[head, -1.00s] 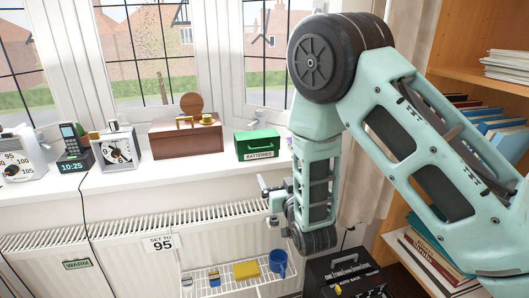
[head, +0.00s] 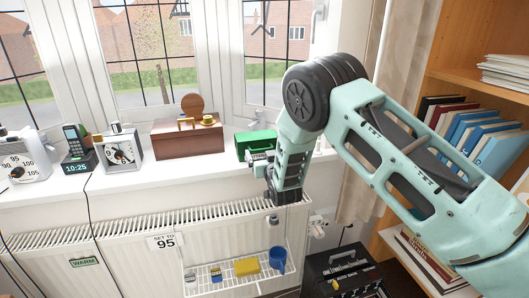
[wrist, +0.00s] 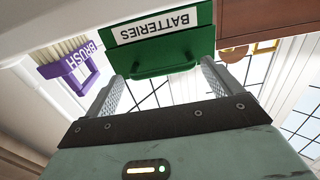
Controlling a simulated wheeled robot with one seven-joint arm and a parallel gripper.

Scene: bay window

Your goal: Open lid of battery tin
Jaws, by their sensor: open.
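The green battery tin (head: 257,138) stands on the windowsill with its lid down. In the wrist view its front appears upside down, with the white BATTERIES label (wrist: 155,25) and a green handle (wrist: 165,71) on it. My gripper (head: 258,157) is in front of the tin and hides much of its front in the head view. In the wrist view my gripper (wrist: 163,80) is open, its two fingers pointing at the tin on either side of the handle. Nothing is held. I cannot tell whether the fingers touch the tin.
A brown wooden box (head: 188,141) stands close left of the tin. The radiator (head: 120,225) and a wire shelf (head: 225,278) are below the sill.

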